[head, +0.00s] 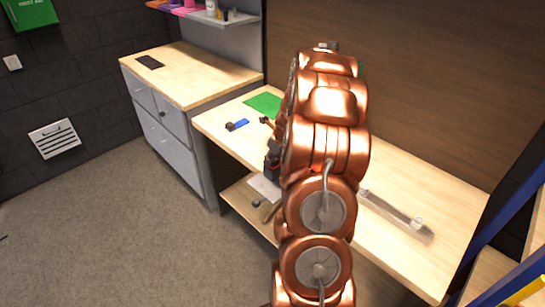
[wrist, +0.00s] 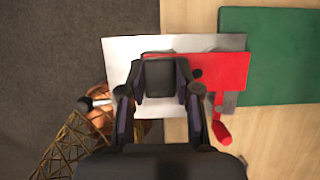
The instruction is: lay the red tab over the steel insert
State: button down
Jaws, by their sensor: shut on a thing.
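My gripper (wrist: 160,80) is shut on the red tab (wrist: 222,70), a flat red piece that reaches out to the right of the fingers in the wrist view. A narrow red strip also shows above the fingers. A pale flat sheet (wrist: 120,60) lies behind the gripper and the tab. A grey piece (wrist: 230,98) shows partly below the tab; I cannot tell whether it or the pale sheet is the steel insert. In the head view my gripper (head: 272,162) is mostly hidden by my copper arm, near the workbench's front edge.
A green mat (wrist: 270,55) lies to the right on the wooden workbench (wrist: 280,130). A red rounded piece (wrist: 221,131) sits below the tab. A blue item (head: 241,124) and a clear bar (head: 395,208) lie on the bench. A drawer cabinet (head: 175,135) stands left.

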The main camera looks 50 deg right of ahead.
jog(key=c, duration=0.7)
grip_release()
jog(key=v, duration=1.2)
